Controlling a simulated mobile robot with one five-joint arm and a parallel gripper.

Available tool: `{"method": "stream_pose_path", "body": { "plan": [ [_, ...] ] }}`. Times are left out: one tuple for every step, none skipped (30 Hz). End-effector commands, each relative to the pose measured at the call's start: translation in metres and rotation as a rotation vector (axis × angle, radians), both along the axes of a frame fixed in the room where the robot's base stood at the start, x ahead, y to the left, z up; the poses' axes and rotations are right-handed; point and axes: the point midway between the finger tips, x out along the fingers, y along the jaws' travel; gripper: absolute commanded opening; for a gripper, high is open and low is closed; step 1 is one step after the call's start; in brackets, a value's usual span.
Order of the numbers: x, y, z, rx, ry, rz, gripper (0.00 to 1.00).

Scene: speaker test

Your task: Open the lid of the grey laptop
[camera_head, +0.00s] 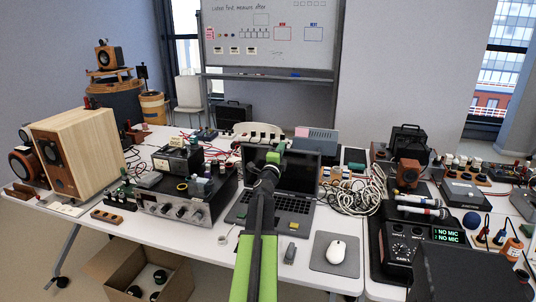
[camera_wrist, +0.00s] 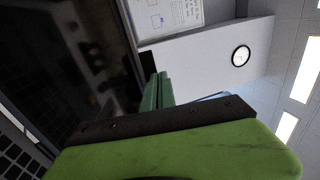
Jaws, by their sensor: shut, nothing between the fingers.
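The grey laptop (camera_head: 296,207) stands on the white table with its lid (camera_head: 300,172) raised and its dark screen facing me. In the wrist view the dark screen (camera_wrist: 75,50) fills the upper left, and some keys (camera_wrist: 18,158) show at the lower left. My green gripper (camera_head: 273,157) is shut and empty, near the upper part of the screen. Its fingers (camera_wrist: 158,92) also show in the wrist view, beside the screen's edge. I cannot tell whether they touch the lid. My arm hides the left middle of the laptop.
An amplifier (camera_head: 185,205) stands left of the laptop, and a wooden speaker (camera_head: 80,150) farther left. Coiled cables (camera_head: 355,193) lie right of it. A mouse (camera_head: 336,250) rests on a grey pad (camera_head: 334,264) at the front right. A grey box (camera_head: 318,140) stands behind the laptop.

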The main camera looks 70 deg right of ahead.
Motion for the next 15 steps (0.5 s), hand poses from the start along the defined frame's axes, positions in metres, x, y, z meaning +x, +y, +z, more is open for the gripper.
{"method": "stream_pose_path", "body": {
  "plan": [
    [0.004,-0.013,0.002,0.0,0.001,0.003,0.0],
    [0.006,-0.018,0.003,-0.001,0.0,0.004,0.0],
    [0.008,-0.025,0.003,-0.001,0.0,0.006,0.0],
    [0.01,-0.03,0.004,0.0,0.001,0.008,0.0],
    [0.011,-0.035,0.004,0.0,0.0,0.009,0.0],
    [0.012,-0.042,0.004,0.0,0.0,0.01,0.0],
    [0.013,-0.046,0.003,0.0,0.0,0.011,0.0],
    [0.014,-0.051,0.003,0.0,0.001,0.012,0.0],
    [0.015,-0.056,0.003,-0.001,0.001,0.013,0.0],
    [0.015,-0.06,0.002,-0.001,0.001,0.013,0.0],
    [0.016,-0.063,0.002,0.0,0.0,0.014,0.0],
    [0.017,-0.067,0.001,0.0,0.0,0.014,0.0],
    [0.017,-0.07,0.001,0.0,0.0,0.015,0.0],
    [0.018,-0.073,0.001,0.0,0.0,0.015,0.0],
    [0.018,-0.076,0.0,0.0,0.0,0.016,0.0]
  ]
}}
